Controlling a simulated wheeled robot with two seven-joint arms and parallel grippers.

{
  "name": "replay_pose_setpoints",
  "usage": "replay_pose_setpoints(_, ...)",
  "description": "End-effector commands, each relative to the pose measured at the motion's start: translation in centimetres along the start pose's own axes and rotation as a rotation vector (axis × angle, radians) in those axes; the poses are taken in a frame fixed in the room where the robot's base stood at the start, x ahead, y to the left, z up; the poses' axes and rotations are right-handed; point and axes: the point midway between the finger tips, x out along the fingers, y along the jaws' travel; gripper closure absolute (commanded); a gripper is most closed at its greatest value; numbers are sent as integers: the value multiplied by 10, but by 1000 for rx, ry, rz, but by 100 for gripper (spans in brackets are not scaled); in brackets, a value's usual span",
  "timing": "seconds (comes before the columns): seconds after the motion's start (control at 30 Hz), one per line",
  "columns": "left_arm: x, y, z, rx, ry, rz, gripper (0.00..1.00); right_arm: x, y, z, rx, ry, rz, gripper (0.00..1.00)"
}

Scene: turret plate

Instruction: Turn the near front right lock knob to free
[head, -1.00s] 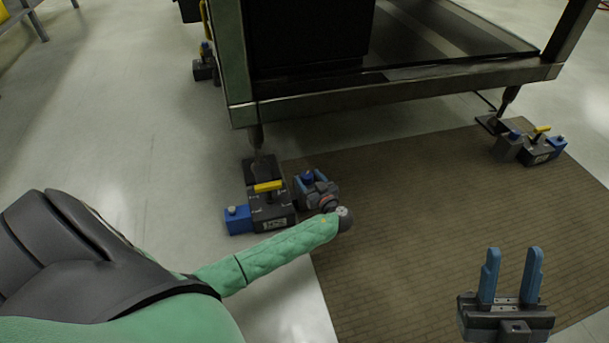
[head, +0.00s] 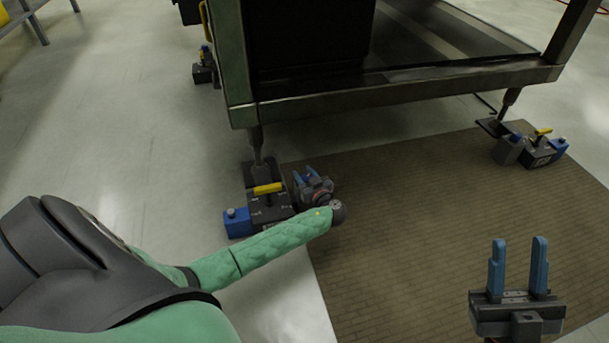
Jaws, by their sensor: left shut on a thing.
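A dark lock unit (head: 268,214) stands on the floor by the table's near leg. It has a yellow handle (head: 267,188) on top and a blue block (head: 237,224) with a pale knob at its left end. My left gripper (head: 304,174) is at the unit's right side, its blue fingers shut on a lock knob there; the gripper hides most of that knob, so its turn angle cannot be read. A second lock unit (head: 540,152), with a yellow handle and blue block, stands by the far right leg. My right gripper (head: 518,265) is open and empty at lower right.
A heavy metal table frame (head: 400,97) stands over the lock units, with legs at left and right. A brown brick-patterned mat (head: 430,220) covers the floor at right. The pale floor (head: 120,130) at left is clear. Another unit (head: 203,73) is further back.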

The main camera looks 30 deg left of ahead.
Motion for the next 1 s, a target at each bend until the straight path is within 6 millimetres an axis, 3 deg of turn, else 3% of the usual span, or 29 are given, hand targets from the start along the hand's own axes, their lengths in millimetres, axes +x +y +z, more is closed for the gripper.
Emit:
replay_pose_setpoints(0.5, 0, 3, 1, 1, 1, 226, 84, -3, 1, 5, 0, -18, -9, 64)
replay_pose_setpoints(0.87, 0, 4, 0, 0, 1, 243, 84, 2, 4, 4, -10, -9, -21, 64)
replay_pose_setpoints(0.9, 0, 4, 0, 0, 1, 242, 57, 2, 4, 4, -10, -8, -21, 64)
replay_pose_setpoints(1.0, 0, 4, 0, 0, 1, 242, 39, 2, 4, 4, -9, -8, -18, 64)
